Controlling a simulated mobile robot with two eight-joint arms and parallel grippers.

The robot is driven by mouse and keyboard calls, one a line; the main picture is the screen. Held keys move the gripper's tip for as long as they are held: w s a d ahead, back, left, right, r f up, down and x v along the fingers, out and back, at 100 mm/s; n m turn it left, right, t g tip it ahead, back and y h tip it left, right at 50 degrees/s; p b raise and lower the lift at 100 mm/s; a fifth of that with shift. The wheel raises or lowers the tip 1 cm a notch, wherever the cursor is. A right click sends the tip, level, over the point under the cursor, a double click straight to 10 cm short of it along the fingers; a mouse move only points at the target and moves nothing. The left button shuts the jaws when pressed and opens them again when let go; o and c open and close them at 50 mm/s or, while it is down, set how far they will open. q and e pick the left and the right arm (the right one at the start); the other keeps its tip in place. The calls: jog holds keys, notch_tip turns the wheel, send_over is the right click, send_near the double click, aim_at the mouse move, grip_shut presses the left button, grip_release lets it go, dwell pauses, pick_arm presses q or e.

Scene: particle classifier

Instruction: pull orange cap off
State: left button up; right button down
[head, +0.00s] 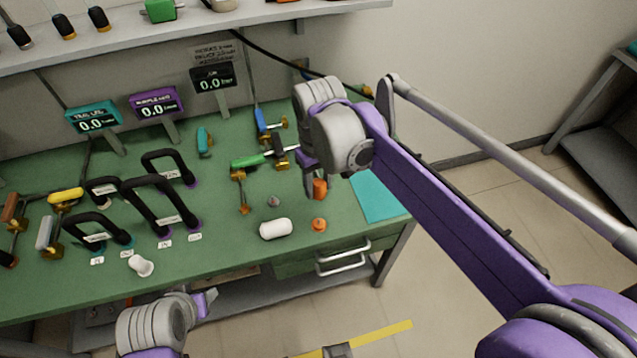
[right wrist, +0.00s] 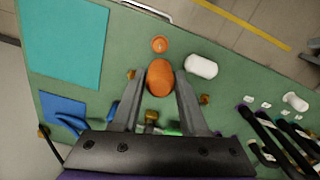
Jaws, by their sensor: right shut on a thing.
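My right gripper (head: 312,180) hangs over the right part of the green bench. It is shut on an orange rounded piece (right wrist: 160,77), which looks like the orange cap. The piece shows below the fingers in the head view (head: 320,188). The right wrist view shows a finger on each side of it. Whether anything is still joined beneath it is hidden. A smaller round orange piece (head: 319,224) sits on the bench in front of it, apart from the gripper, also in the right wrist view (right wrist: 159,44). My left gripper (head: 205,301) is partly visible at the bottom; its jaw opening is unclear.
A white cylinder (head: 276,229) lies beside the small orange piece. A teal mat (head: 376,195) covers the bench's right end. Black handles (head: 160,205), a green-handled tool (head: 250,161) and small displays (head: 156,104) stand farther left and back. A drawer handle (head: 343,260) sticks out in front.

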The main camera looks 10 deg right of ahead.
pick_arm(q)
jog(key=shift+w+r, duration=0.15)
jog(key=shift+r, duration=0.25)
pick_arm(e)
jog(key=shift+r, duration=0.5)
jog(key=shift+r+p, duration=1.25)
jog(key=shift+r, duration=0.3)
pick_arm(q)
jog(key=shift+w+r, duration=0.2)
jog(key=shift+r, duration=0.45)
jog(key=shift+w+r, duration=0.2)
jog(key=shift+r, duration=0.4)
jog(key=shift+s, duration=0.1)
